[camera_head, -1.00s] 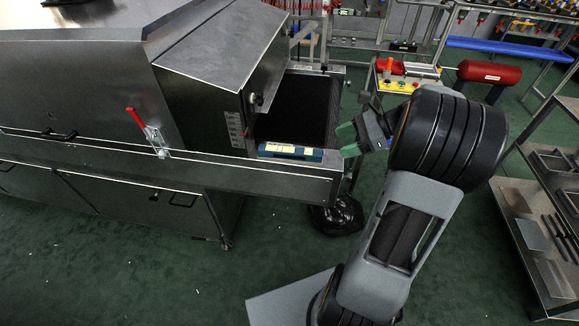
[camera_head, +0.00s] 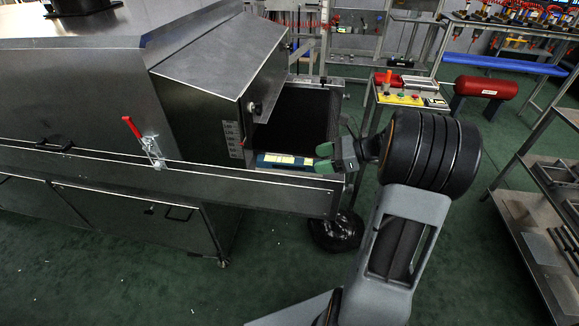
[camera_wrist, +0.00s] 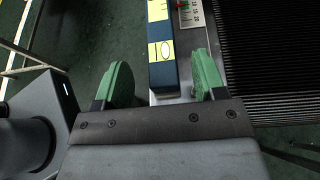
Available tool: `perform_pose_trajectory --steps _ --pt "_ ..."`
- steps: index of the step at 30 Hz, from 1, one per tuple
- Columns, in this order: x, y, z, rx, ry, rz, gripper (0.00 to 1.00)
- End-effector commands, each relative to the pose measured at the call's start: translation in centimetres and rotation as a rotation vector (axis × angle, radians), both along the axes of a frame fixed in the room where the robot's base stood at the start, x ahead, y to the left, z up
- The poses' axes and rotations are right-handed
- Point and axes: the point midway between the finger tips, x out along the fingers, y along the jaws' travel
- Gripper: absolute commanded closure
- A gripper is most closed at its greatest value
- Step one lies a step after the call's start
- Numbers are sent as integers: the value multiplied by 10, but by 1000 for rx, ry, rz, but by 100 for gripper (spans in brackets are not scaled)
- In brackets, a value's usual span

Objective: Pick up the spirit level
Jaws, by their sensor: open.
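The spirit level (camera_head: 285,162) is a blue bar with pale yellow labels. It lies along the front rail at the dryer's outfeed end, beside the dark belt. In the wrist view its near end (camera_wrist: 163,70) shows between the two green fingers. My gripper (camera_head: 324,157) is at the right end of the level in the head view. In the wrist view my gripper (camera_wrist: 162,85) is open, with one finger on each side of the level's end and gaps visible between. The level's far end is cut off in the wrist view.
The dark ribbed belt (camera_wrist: 270,60) lies right of the level in the wrist view. The dryer's metal hood (camera_head: 205,60) stands left of the outfeed. A black bag (camera_head: 335,232) is on the floor below. A small table with a button box (camera_head: 398,99) stands behind my arm.

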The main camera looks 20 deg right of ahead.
Motion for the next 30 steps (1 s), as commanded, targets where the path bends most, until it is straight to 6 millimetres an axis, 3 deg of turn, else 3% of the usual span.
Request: perform_pose_trajectory --steps 7,17,30 --pt "13 24 -14 1 -1 2 36" --pt "16 29 -15 0 0 1 36" --pt "16 29 -15 0 0 1 76"
